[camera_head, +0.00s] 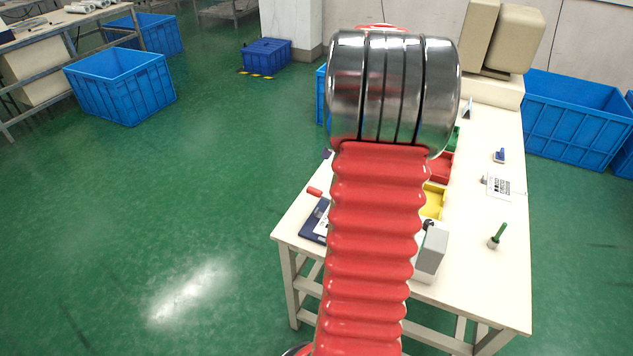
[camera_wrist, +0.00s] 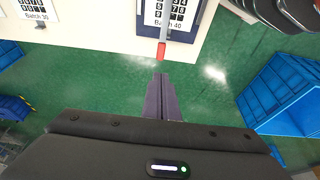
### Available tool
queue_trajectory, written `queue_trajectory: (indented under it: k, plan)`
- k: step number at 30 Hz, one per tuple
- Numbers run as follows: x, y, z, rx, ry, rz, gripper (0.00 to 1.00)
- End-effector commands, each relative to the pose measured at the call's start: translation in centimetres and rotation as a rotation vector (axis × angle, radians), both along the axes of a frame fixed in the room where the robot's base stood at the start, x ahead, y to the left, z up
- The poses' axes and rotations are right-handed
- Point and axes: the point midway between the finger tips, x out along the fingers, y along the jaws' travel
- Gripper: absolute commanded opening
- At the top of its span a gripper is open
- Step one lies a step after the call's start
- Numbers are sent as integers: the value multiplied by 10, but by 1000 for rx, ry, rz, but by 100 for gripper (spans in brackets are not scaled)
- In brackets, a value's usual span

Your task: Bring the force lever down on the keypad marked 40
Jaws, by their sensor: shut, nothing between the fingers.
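In the wrist view, the keypad marked "Batch 40" (camera_wrist: 151,14) is cut off by the top edge. In the head view, the red lever tip (camera_head: 314,191) shows left of my arm, above a dark blue base (camera_head: 312,229).
A second keypad marked "Batch 30" (camera_wrist: 37,9) is at the wrist view's top left. The white table (camera_head: 505,275) also bears a yellow bin (camera_head: 434,200), a grey box (camera_head: 432,250) and a green-handled tool (camera_head: 497,237). The green floor left of the table is clear.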

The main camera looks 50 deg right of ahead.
Motion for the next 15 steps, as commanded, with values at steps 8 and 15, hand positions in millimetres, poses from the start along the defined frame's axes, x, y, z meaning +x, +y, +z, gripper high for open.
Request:
queue_trajectory:
  k: [8, 15]
  plan:
    - [0, 0, 0, -1, 0, 3, 0]
    - [3, 1, -10, 1, 1, 3, 0]
